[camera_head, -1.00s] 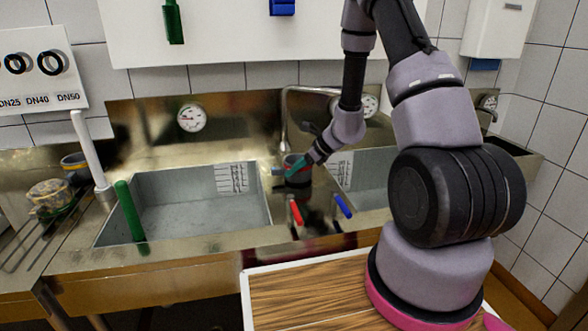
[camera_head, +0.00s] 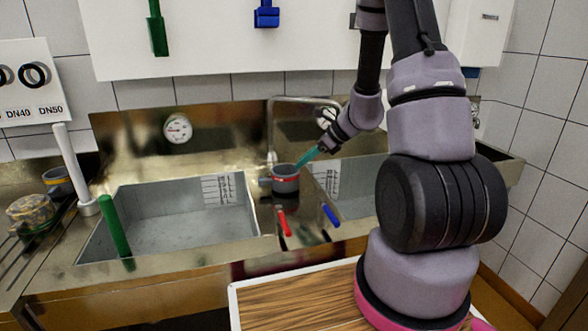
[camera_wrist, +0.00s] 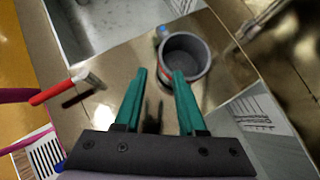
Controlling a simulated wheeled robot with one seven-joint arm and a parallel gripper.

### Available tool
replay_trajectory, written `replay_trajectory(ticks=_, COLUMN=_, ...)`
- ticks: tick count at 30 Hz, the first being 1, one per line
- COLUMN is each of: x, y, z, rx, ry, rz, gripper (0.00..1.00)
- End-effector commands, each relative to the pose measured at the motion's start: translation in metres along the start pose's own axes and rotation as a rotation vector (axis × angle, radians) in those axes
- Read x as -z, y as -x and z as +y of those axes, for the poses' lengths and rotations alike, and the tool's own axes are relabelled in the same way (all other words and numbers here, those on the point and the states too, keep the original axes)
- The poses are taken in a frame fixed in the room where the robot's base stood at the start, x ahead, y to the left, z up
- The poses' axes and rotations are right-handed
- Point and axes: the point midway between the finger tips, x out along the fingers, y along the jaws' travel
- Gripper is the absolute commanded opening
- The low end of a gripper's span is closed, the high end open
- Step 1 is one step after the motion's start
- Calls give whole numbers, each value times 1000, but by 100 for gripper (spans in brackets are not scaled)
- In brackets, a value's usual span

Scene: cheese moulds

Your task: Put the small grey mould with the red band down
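The small grey mould with the red band (camera_head: 286,181) stands upright on the steel strip between the two sink basins. In the wrist view its open top and dark inside (camera_wrist: 186,52) show, with a little red at its left side. My gripper (camera_head: 301,162) is just above and to the right of it in the head view. In the wrist view the two teal fingers (camera_wrist: 158,74) are spread with nothing between them. The right fingertip overlaps the mould's near edge in the picture; I cannot tell whether it touches.
A red tap handle (camera_head: 284,222) and a blue one (camera_head: 330,215) stick out in front of the mould. The left basin (camera_head: 180,238) is empty. A grey mould with a yellow band (camera_head: 57,181) stands at the far left, beside a white upright pipe (camera_head: 70,165).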

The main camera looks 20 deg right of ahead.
Motion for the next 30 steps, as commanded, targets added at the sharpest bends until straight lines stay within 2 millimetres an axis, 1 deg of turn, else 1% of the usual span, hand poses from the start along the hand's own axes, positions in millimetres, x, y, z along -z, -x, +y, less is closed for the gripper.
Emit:
replay_trajectory(ticks=1, x=0, y=5, z=0, rx=2, ry=0, rz=0, gripper=40)
replay_trajectory(ticks=4, x=-4, y=13, z=1, rx=-2, ry=19, rz=-1, gripper=40)
replay_trajectory(ticks=5, x=-8, y=16, z=3, rx=-3, ry=36, rz=-2, gripper=40)
replay_trajectory(ticks=8, x=-30, y=33, z=15, rx=-19, ry=150, rz=-5, gripper=40)
replay_trajectory(ticks=11, x=-61, y=60, z=36, rx=-42, ry=347, rz=0, gripper=40)
replay_trajectory(ticks=12, x=-74, y=73, z=47, rx=-50, ry=440, rz=7, gripper=40)
replay_trajectory(ticks=14, x=-89, y=92, z=65, rx=-63, ry=582, rz=21, gripper=40)
replay_trajectory(ticks=15, x=-98, y=105, z=76, rx=-69, ry=674, rz=34, gripper=40)
replay_trajectory(ticks=18, x=-114, y=137, z=103, rx=-75, ry=906, rz=77, gripper=40)
replay_trajectory(ticks=20, x=-120, y=155, z=119, rx=-77, ry=1045, rz=112, gripper=40)
replay_trajectory(ticks=21, x=-123, y=168, z=129, rx=-74, ry=1135, rz=138, gripper=40)
replay_trajectory(ticks=24, x=-127, y=198, z=152, rx=-62, ry=1356, rz=217, gripper=40)
replay_trajectory(ticks=27, x=-127, y=228, z=170, rx=-42, ry=1558, rz=311, gripper=40)
replay_trajectory(ticks=30, x=-124, y=252, z=183, rx=-21, ry=1719, rz=405, gripper=40)
